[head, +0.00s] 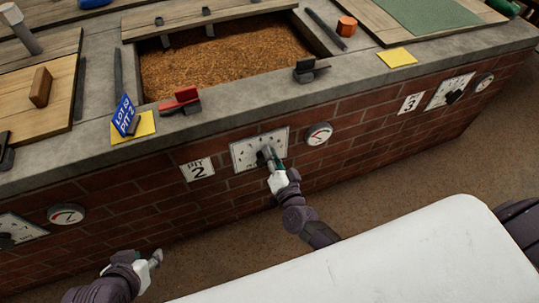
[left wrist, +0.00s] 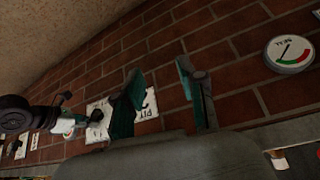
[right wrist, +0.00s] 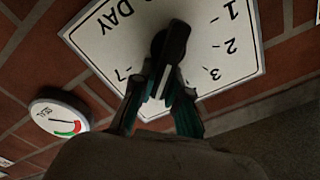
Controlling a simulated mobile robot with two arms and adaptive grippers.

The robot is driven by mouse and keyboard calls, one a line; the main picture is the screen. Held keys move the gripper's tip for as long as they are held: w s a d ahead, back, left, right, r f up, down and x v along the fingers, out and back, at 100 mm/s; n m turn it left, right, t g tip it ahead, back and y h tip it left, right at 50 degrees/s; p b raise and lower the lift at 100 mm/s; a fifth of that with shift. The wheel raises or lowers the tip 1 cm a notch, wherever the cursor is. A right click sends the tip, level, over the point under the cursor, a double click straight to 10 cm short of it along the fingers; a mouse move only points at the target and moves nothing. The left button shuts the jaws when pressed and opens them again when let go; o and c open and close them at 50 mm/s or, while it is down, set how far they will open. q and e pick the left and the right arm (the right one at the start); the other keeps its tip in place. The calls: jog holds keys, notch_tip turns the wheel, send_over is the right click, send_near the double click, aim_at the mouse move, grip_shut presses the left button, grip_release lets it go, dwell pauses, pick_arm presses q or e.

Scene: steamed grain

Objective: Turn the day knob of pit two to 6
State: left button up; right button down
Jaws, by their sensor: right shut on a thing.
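The white day dial plate of pit two (head: 243,156) is on the brick wall, right of the PIT 2 sign (head: 197,170). Its black day knob (right wrist: 172,42) is at the plate's middle in the right wrist view. My right gripper (head: 270,160) is shut on the knob; its fingers (right wrist: 160,88) grip the knob's near end. DAY, 1, 2, 3 and 7 are readable; other numbers are hidden, and I cannot tell which number the knob points to. My left gripper (head: 156,258) is open and empty, low in front of the wall; its parted fingers show in the left wrist view (left wrist: 160,75).
A round gauge (head: 319,134) is right of the dial. The PIT 3 sign (head: 411,102) and its dial (head: 440,97) are further right. Above is the grain-filled pit (head: 220,65), with a red clamp (head: 180,100) and blue lot sign (head: 124,114) on the ledge. The floor before the wall is clear.

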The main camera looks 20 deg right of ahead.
pick_arm(q)
jog(key=shift+w+d+r+t+b, duration=0.1)
jog(key=shift+w+d+r+t, duration=0.15)
jog(key=shift+w, duration=0.25)
jog(key=shift+w+d+r+t+b, duration=0.1)
jog(key=shift+w+r+t, duration=0.1)
jog(key=shift+w+t, duration=0.2)
jog(key=shift+w+d+r+t+b, duration=0.15)
jog(key=shift+w+r+t, duration=0.1)
jog(key=shift+w, duration=0.3)
pick_arm(e)
jog(key=shift+s+a+f+m, duration=0.15)
jog(key=shift+f+m, duration=0.2)
jog(key=shift+m, duration=0.25)
jog(key=shift+s+a+f+m, duration=0.1)
jog(key=shift+f+m, duration=0.25)
jog(key=shift+m, duration=0.25)
jog(key=c, duration=1.2)
grip_release()
jog(key=shift+o, duration=0.2)
jog(key=shift+w+r, duration=0.15)
jog(key=shift+r, duration=0.05)
jog(key=shift+d, duration=0.15)
jog(key=s, duration=1.2)
jog(key=shift+d, duration=0.15)
